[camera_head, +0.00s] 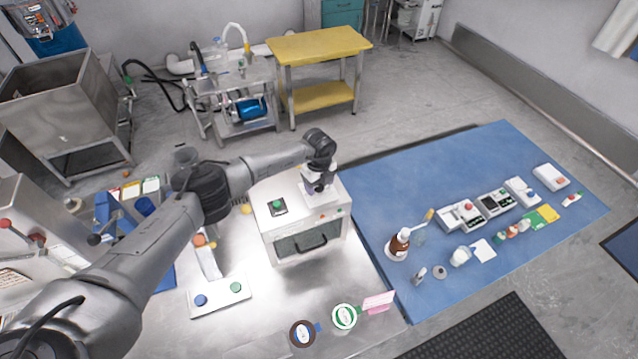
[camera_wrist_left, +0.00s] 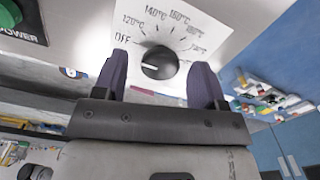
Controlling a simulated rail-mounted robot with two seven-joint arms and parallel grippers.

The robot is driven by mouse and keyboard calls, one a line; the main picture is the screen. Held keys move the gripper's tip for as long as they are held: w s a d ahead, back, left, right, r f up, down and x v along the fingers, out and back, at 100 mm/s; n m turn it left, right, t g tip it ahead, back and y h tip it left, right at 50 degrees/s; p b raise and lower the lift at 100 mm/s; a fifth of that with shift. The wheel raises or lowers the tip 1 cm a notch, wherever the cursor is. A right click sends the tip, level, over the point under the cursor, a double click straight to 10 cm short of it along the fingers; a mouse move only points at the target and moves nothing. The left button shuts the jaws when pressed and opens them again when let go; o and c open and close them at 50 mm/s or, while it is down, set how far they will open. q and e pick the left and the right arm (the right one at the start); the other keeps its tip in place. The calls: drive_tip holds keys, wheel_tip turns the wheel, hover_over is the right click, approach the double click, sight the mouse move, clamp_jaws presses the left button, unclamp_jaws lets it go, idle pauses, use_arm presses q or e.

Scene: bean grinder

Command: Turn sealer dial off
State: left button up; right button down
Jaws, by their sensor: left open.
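The sealer (camera_head: 266,215) is a white box with a dark handle, standing on the metal table. Its black round dial (camera_wrist_left: 159,62) sits on a white panel marked OFF, 120°C, 140°C, 160°C and higher. The dial's white mark points left, near the OFF label (camera_wrist_left: 122,38). My left gripper (camera_head: 319,185) is over the right part of the sealer's top. In the left wrist view its two dark fingers (camera_wrist_left: 160,72) are open, one on each side of the dial. I cannot tell whether they touch it. My right gripper is not in view.
A green POWER button (camera_wrist_left: 18,22) is left of the dial. A blue table (camera_head: 450,180) with bottles and small devices stands at the right.

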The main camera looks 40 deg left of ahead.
sight(319, 186)
use_arm(q)
wheel_tip(319, 186, up, 14)
drive_tip(key=b, duration=0.2)
drive_tip(key=shift+f, duration=0.15)
idle(0.7)
